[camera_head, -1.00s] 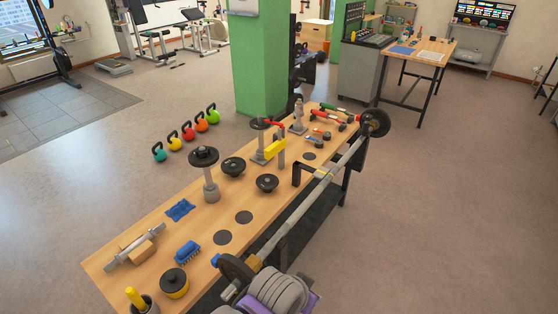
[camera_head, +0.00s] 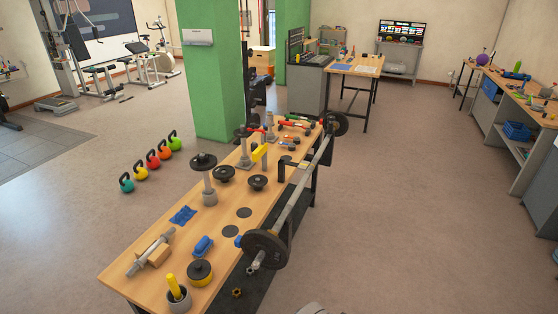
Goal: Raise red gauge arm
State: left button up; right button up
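A small red arm (camera_head: 257,130) shows on a grey stand at the far half of the long wooden bench. A yellow block (camera_head: 260,152) on a grey post stands just in front of it. The red arm looks about level, but it is small and partly crowded by the posts and black discs around it. Neither of my grippers shows in this view.
The wooden bench (camera_head: 142,272) holds black discs, a dumbbell handle, blue items and a cup with a yellow handle (camera_head: 176,288). A loaded barbell (camera_head: 300,200) runs along its right side. Kettlebells (camera_head: 152,160) stand left, by a green pillar (camera_head: 217,80). Floor at right is clear.

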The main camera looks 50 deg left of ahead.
aim_at(253, 124)
jog(key=k+j+z, duration=0.1)
jog(key=k+z, duration=0.75)
jog(key=z, duration=0.2)
jog(key=k+j+z, duration=0.15)
jog(key=k+z, duration=0.65)
jog(key=k, duration=0.15)
jog(key=k+l+z, duration=0.1)
jog(key=k+z, duration=0.25)
jog(key=k, duration=0.75)
jog(key=k+z, duration=0.4)
jog(key=k+l+z, duration=0.35)
jog(key=k, duration=0.2)
jog(key=k+j+z, duration=0.1)
jog(key=k+z, duration=0.95)
jog(key=k+j+z, duration=0.25)
jog(key=k+z, duration=0.25)
jog(key=k, duration=0.2)
jog(key=u, duration=0.45)
jog(key=j+u, duration=0.1)
jog(key=u, duration=0.35)
jog(key=k+u, duration=0.1)
jog(key=u, duration=0.35)
jog(key=j+u, duration=0.1)
jog(key=u, duration=0.75)
jog(key=j+u, duration=0.15)
jog(key=u, duration=1.2)
jog(key=i+j, duration=0.05)
